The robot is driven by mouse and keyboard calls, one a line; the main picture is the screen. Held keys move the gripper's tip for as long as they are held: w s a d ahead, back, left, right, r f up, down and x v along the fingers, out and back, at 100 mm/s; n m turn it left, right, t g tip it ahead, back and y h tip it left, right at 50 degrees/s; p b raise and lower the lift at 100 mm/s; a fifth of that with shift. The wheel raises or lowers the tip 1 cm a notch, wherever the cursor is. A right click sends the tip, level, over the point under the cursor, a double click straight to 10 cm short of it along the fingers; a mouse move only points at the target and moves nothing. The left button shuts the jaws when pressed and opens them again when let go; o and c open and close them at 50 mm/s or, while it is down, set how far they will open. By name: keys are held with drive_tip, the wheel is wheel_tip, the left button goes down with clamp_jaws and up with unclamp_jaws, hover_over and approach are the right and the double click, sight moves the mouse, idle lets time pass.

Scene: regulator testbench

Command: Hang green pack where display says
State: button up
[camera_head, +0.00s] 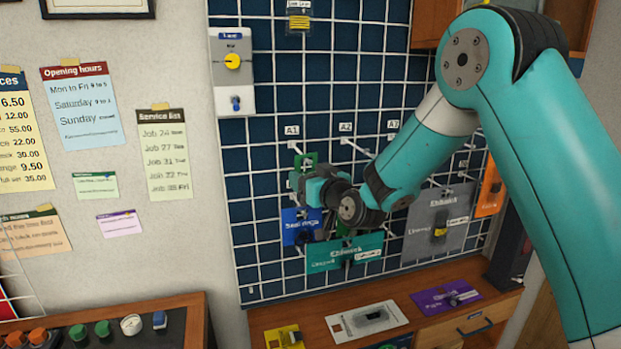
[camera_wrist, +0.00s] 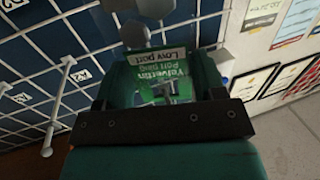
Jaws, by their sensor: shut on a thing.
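The green pack (camera_wrist: 165,80) is between my gripper's fingers (camera_wrist: 163,88) in the wrist view, with white print showing upside down. In the head view a green piece (camera_head: 308,160) shows just above my gripper (camera_head: 322,188), by the peg labelled A1 (camera_head: 291,131). My gripper is shut on the pack and hides much of it. Whether the pack touches a peg I cannot tell. Pegs labelled A2 (camera_head: 346,127) and A3 (camera_head: 393,125) stick out to the right. I cannot make out a display naming a place.
A blue pack (camera_head: 291,228), a teal pack (camera_head: 325,256), a grey pack (camera_head: 420,238) and an orange pack (camera_head: 488,198) hang on the grid. Yellow (camera_head: 273,338), white (camera_head: 345,328) and purple (camera_head: 432,300) packs lie on the counter below. A knob box (camera_head: 232,92) hangs upper left.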

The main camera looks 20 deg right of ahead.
drive_tip(key=o, duration=1.2)
drive_tip(key=shift+w, duration=0.1)
drive_tip(key=shift+c, duration=0.2)
drive_tip(key=b+v, duration=1.1)
drive_tip(key=v, duration=0.6)
drive_tip(key=s+a+f+n+g+y, duration=0.3)
drive_tip(key=s+a+f+g, duration=0.3)
drive_tip(key=s+a+g, duration=0.3)
drive_tip(key=s+f+g+h, duration=0.1)
drive_tip(key=s+f+g, duration=0.1)
drive_tip(key=s+g, duration=0.2)
drive_tip(key=s+f+n+g+h, duration=0.1)
drive_tip(key=s+f+g+h, duration=0.1)
drive_tip(key=s, duration=0.9)
drive_tip(key=shift+s+f+g+p, duration=0.3)
drive_tip(key=shift+f+g, duration=0.15)
drive_tip(key=shift+g, duration=0.75)
